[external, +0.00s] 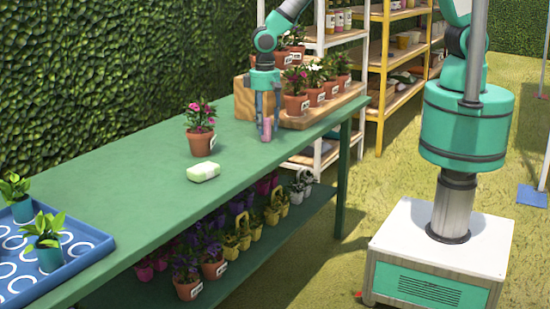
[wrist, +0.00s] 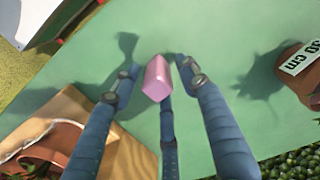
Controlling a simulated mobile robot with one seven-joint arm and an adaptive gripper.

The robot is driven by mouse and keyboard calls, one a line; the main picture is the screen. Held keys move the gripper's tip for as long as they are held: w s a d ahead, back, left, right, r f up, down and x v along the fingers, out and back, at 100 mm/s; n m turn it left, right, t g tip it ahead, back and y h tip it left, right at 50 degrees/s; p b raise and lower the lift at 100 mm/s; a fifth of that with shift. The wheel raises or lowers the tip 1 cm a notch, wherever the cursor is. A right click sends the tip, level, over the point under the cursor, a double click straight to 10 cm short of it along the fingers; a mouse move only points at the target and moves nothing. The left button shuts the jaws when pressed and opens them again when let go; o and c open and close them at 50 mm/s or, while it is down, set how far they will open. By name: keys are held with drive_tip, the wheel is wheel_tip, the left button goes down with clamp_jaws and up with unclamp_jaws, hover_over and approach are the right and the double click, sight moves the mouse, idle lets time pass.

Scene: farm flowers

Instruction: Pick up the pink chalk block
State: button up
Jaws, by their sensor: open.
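The pink chalk block (wrist: 157,80) stands upright on the green table, and it also shows in the external view (external: 267,129) between my fingers. My gripper (external: 266,130) points straight down over the table. In the wrist view my gripper (wrist: 155,75) has its blue fingers spread to the left and right of the block, with a third finger beside it at the lower side. I see a gap between the block and the left and right fingers. Whether the third finger touches the block I cannot tell.
A wooden tray of potted flowers (external: 318,112) stands right behind my gripper. A pink-flowered pot (external: 201,143) and a pale green soap-like block (external: 203,172) are on the green table (external: 130,190). A blue tray (external: 75,262) is at the front left. The table's middle is mostly clear.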

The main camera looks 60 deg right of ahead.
drive_tip(key=shift+f, duration=0.9)
clamp_jaws()
